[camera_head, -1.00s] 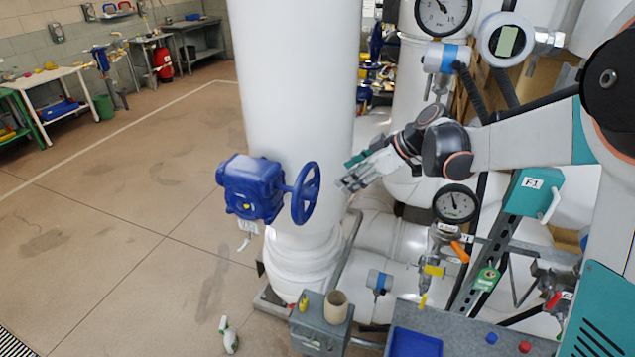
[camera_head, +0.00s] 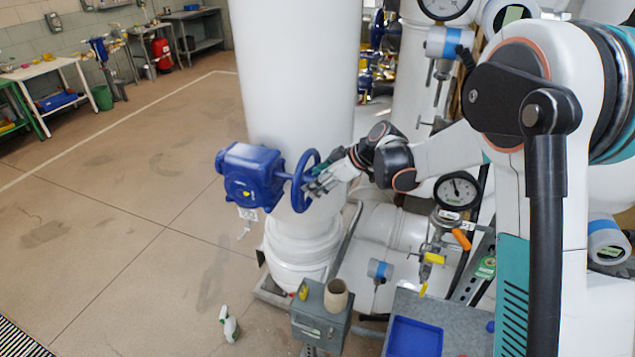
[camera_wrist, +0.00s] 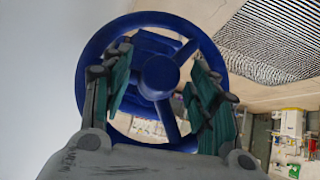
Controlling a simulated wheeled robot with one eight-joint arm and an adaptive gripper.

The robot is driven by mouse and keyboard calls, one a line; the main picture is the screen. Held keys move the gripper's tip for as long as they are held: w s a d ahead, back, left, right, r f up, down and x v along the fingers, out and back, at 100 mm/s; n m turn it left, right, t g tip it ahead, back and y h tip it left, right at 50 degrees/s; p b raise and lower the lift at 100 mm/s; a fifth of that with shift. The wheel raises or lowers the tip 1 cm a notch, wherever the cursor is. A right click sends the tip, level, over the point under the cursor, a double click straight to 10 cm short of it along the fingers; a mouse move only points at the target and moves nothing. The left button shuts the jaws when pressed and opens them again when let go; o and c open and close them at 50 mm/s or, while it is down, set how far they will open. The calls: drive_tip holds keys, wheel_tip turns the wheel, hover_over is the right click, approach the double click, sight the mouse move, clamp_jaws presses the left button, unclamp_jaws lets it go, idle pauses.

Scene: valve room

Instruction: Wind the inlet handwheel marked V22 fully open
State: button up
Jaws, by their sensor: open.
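The blue handwheel (camera_head: 304,180) stands on edge at the right side of a blue gearbox (camera_head: 250,177) on the big white pipe. A small white tag (camera_head: 247,214) hangs under the gearbox; its lettering is too small to read. My gripper (camera_head: 318,184) is at the wheel's right side, reaching in from the right. In the wrist view the wheel (camera_wrist: 160,78) faces the camera, with its hub between my two open fingers (camera_wrist: 160,92). The fingers overlap the rim and spokes in the picture. I cannot tell whether they touch the wheel. Nothing is held.
The white pipe (camera_head: 295,75) rises close behind the wheel. A pressure gauge (camera_head: 457,190) and small valves stand right of it. A grey box (camera_head: 320,315) with a beige cup (camera_head: 336,293) is below. Floor at left is clear.

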drive_tip(key=shift+a+f, duration=0.15)
clamp_jaws()
